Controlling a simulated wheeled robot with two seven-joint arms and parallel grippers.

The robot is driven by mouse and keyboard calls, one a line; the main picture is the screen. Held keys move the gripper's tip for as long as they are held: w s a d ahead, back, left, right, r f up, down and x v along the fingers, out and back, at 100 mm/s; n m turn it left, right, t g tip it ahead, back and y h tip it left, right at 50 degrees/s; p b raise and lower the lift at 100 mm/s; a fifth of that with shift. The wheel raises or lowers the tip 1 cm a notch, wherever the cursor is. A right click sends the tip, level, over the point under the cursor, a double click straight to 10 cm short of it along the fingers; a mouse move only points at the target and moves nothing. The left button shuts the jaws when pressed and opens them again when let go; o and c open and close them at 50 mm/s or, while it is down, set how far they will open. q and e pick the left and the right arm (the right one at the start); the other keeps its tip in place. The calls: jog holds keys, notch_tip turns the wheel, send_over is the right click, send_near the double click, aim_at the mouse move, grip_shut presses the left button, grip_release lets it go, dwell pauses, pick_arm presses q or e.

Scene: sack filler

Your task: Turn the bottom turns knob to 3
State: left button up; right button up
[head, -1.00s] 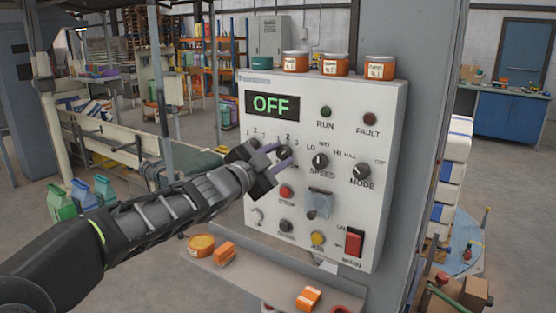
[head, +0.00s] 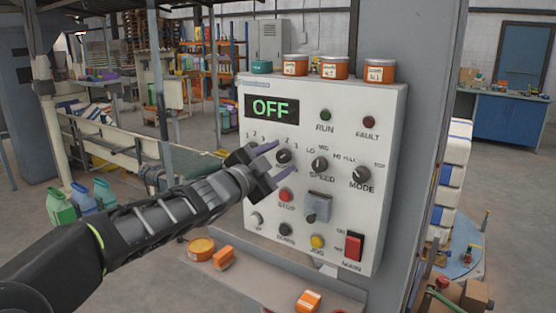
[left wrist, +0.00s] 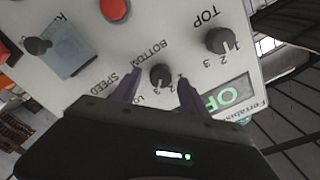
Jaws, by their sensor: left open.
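The bottom turns knob (head: 284,156) is a small black dial on the white control panel, with 1, 2 and 3 marked around it. In the left wrist view the knob (left wrist: 160,76) sits between the fingertips, by the BOTTOM label; its exact pointer setting is too small to tell. My left gripper (head: 284,158) is open, its purple fingers on either side of the knob with gaps showing. It also shows in the left wrist view (left wrist: 160,90). The top knob (left wrist: 222,40) is beside it there; in the head view my gripper hides it. My right gripper is out of view.
The display (head: 272,109) reads OFF. The speed knob (head: 320,164), red stop button (head: 286,194) and a hinged grey cover (head: 318,206) are close by. A shelf (head: 270,277) with tubs juts out below; jars (head: 335,68) stand on top of the panel.

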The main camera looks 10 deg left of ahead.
pick_arm(q)
jog(key=v, duration=0.8)
jog(key=shift+b, duration=0.35)
jog(key=shift+w, duration=0.1)
jog(key=s+d+f+n+g+y, duration=0.15)
jog(key=f+n, duration=0.25)
jog(key=f, duration=0.9)
jog(key=s+d+f+n+g, duration=0.3)
jog(key=f, duration=1.1)
jog(key=s+d+f+n+g+y, duration=0.1)
jog(key=s+d+f+n+g, duration=0.2)
jog(key=f, duration=1)
jog(key=s+d+f+n+g, duration=0.1)
jog(key=s+f+g, duration=0.3)
jog(key=s+f, duration=0.8)
jog(key=s+d+f+n+g, duration=0.1)
jog(key=s+f+n+g, duration=0.3)
jog(key=s+f, duration=0.8)
jog(key=s, duration=0.4)
jog(key=shift+s+d+f, duration=0.2)
jog(key=shift+d+f, duration=0.15)
jog(key=shift+f, duration=0.05)
